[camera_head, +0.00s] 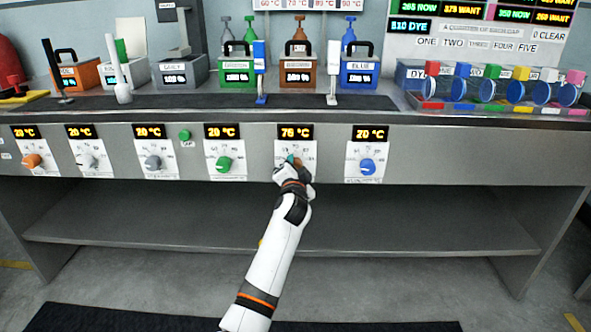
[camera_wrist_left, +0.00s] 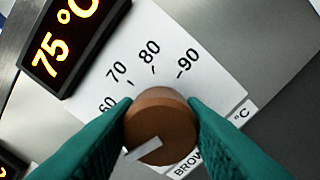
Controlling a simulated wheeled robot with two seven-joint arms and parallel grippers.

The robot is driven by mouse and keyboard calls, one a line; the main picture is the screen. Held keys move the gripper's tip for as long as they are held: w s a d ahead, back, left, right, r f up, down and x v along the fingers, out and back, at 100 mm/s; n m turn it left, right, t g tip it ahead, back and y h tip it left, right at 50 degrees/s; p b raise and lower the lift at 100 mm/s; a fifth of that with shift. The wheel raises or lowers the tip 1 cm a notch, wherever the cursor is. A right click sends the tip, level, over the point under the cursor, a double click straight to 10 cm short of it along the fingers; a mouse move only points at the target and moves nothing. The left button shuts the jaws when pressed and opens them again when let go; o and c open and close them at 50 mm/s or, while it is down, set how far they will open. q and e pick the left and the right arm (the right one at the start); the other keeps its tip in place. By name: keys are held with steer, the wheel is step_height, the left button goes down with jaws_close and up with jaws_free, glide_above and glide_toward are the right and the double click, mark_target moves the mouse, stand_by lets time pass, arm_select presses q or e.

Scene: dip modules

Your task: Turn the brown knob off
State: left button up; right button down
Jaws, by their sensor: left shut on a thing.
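The brown knob (camera_wrist_left: 160,128) sits on a white dial plate marked 60, 70, 80 and 90 in the left wrist view. A pale pointer mark on it points to the lower left of that picture. My left gripper (camera_wrist_left: 160,122) has its two green fingers on both sides of the knob, shut on it. In the head view my left gripper (camera_head: 290,162) covers most of the knob on the front panel. The display (camera_wrist_left: 72,35) beside the dial reads 75 °C in the wrist view. My right gripper is in neither view.
Other knobs sit along the panel, with the green knob (camera_head: 223,164) to the left and the blue knob (camera_head: 367,166) to the right. Dye boxes, bottles and jars stand on the counter (camera_head: 200,103) above. A shelf (camera_head: 400,235) runs below the panel.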

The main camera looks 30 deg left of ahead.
arm_select(q)
steer(key=shift+f+n, duration=0.15)
steer(key=shift+n, duration=0.25)
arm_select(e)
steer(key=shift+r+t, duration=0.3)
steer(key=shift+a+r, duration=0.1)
arm_select(q)
steer(key=o, duration=1)
steer(key=shift+s+d, duration=0.1)
steer(key=shift+s, duration=0.05)
steer(key=p+v, duration=0.2)
steer(key=v, duration=0.9)
steer(key=shift+s+d+p, duration=0.25)
steer(key=shift+s+p, duration=0.1)
steer(key=shift+p, duration=0.05)
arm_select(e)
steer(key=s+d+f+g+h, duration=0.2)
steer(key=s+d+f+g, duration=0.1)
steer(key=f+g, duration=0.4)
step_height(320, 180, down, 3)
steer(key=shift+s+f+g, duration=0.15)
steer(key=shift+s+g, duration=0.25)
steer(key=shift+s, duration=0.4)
